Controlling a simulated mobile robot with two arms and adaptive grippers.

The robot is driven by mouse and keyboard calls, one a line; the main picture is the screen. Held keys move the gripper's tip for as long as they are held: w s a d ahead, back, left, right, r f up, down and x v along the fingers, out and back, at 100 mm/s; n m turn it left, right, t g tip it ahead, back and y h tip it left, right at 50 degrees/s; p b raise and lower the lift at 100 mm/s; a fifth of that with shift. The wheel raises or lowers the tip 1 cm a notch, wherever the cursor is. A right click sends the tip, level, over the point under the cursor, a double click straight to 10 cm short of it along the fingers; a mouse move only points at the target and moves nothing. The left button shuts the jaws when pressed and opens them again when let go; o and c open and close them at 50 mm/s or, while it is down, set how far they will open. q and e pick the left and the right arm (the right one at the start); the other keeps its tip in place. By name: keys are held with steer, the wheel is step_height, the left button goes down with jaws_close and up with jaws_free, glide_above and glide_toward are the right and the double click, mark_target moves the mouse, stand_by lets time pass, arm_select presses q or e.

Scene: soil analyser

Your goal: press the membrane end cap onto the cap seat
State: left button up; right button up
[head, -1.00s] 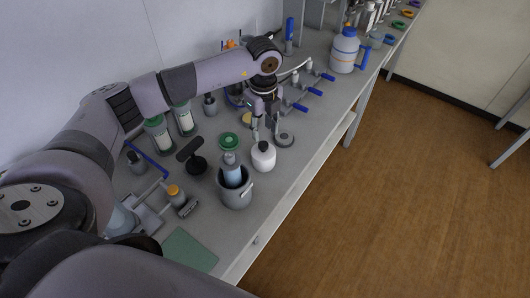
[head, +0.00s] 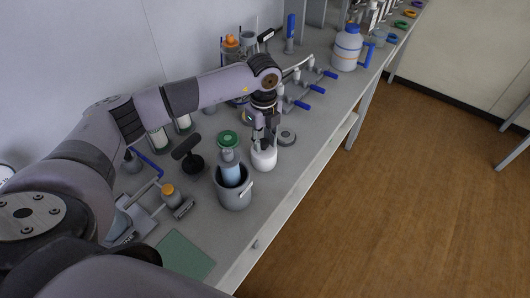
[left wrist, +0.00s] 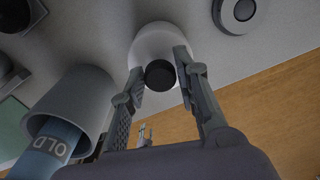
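My left gripper (head: 264,138) points down over a white round bottle (head: 264,159). In the left wrist view its fingers (left wrist: 160,90) are apart, on either side of the bottle's black cap (left wrist: 160,74), with small gaps visible. A grey round disc with a dark centre (head: 286,137) lies on the bench just right of the gripper; it also shows in the left wrist view (left wrist: 238,12). I cannot tell for sure which part is the membrane end cap or the cap seat. My right gripper is not in view.
A grey bucket (head: 235,198) holds a blue cylinder marked OLD (left wrist: 47,145) close to the bottle. A green round lid (head: 228,138), a black stand (head: 188,154) and an orange-capped vial (head: 169,193) stand nearby. Blue-handled valves (head: 301,104) are behind.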

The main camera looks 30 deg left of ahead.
arm_select(q)
steer(key=shift+c, duration=1.2)
steer(key=shift+r, duration=0.1)
jaws_close()
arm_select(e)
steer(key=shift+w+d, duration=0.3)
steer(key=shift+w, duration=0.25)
arm_select(q)
steer(key=shift+r+p, duration=2.05)
steer(key=shift+r, duration=0.85)
steer(key=shift+r+p, duration=0.8)
steer(key=shift+r, duration=0.45)
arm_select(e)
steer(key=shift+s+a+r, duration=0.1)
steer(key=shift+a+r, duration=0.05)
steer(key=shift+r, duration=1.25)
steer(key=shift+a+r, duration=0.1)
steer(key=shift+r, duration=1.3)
